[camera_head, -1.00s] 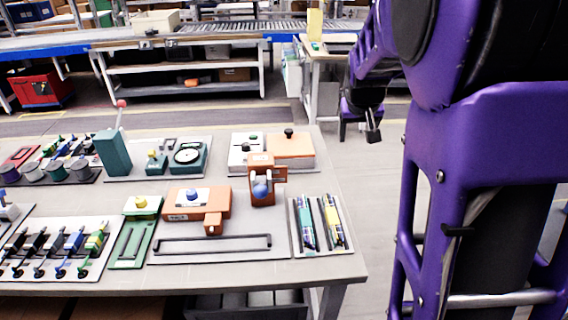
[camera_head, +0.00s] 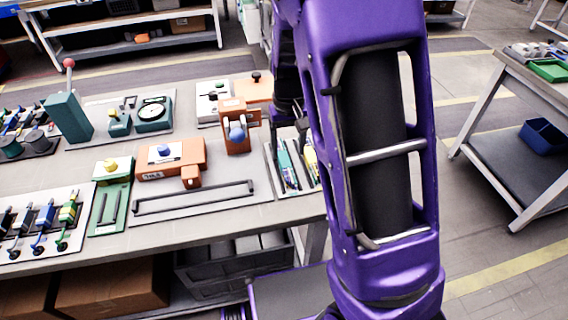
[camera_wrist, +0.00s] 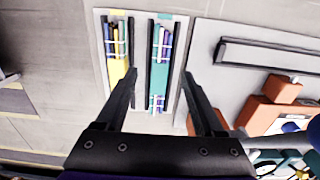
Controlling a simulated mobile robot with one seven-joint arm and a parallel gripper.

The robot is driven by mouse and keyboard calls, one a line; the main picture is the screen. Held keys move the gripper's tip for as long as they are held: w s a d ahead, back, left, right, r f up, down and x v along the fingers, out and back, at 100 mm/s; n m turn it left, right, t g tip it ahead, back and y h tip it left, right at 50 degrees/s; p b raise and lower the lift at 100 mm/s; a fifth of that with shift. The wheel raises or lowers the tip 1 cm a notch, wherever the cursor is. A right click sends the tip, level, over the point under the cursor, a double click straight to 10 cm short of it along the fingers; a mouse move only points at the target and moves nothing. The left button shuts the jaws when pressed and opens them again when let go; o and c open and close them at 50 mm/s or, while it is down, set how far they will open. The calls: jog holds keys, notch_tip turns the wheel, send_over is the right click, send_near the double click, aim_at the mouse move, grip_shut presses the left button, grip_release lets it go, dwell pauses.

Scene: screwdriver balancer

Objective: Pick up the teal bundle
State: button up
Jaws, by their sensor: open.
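The teal bundle (camera_wrist: 159,62) lies in a pale tray (camera_wrist: 175,112) in the wrist view, with light ties around its strips and pens. My gripper (camera_wrist: 159,73) is open; its two dark fingers show on either side of the teal bundle in the picture, not closed on it. How high the fingers are above it I cannot tell. A yellow bundle (camera_wrist: 116,62) lies left of the teal one, partly behind the left finger. In the head view the teal bundle (camera_head: 288,166) is at the table's right end, and my purple arm hides most of the gripper.
Dark divider bars (camera_wrist: 149,45) stand beside the bundles in the tray. An orange fixture (camera_head: 170,158) and a black rail (camera_head: 190,203) sit left of the tray. A second table (camera_head: 500,150) stands to the right across open floor.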

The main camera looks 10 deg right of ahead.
aim_at(287, 167)
jog(key=f, duration=0.4)
jog(key=f+b, duration=0.1)
jog(key=f, duration=0.1)
jog(key=shift+w+a+f, duration=0.1)
jog(key=shift+w+f, duration=0.15)
jog(key=shift+f, duration=0.05)
grip_shut()
